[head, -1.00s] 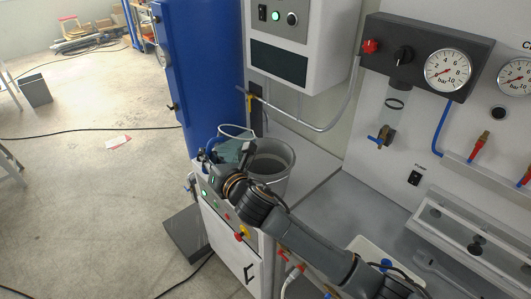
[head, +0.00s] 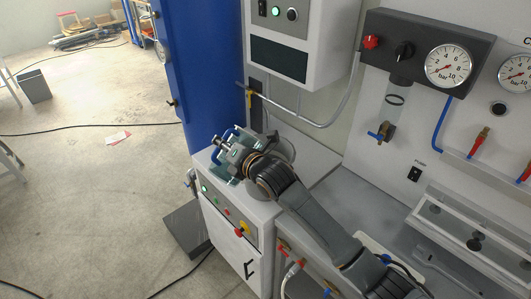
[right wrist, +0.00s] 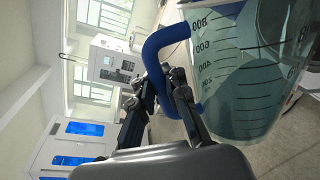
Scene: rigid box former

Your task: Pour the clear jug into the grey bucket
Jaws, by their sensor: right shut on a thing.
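The clear jug (right wrist: 250,75) has a blue handle, dark scale marks and a bluish tint inside. My right gripper (head: 228,148) is shut on its blue handle, which the right wrist view shows at close range. In the head view the jug (head: 222,172) is mostly hidden behind the gripper and appears strongly tilted. The grey bucket (head: 284,147) stands on the white cabinet top, just right of the gripper, and my wrist and forearm hide most of it. I cannot see its inside or any stream. My left gripper is not in view.
The white cabinet (head: 262,212) has buttons on its sloped front. A blue column (head: 198,70) stands behind left, and a wall box (head: 290,45) hangs above the bucket. A gauge panel (head: 425,55) and grey worktop (head: 360,200) lie to the right.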

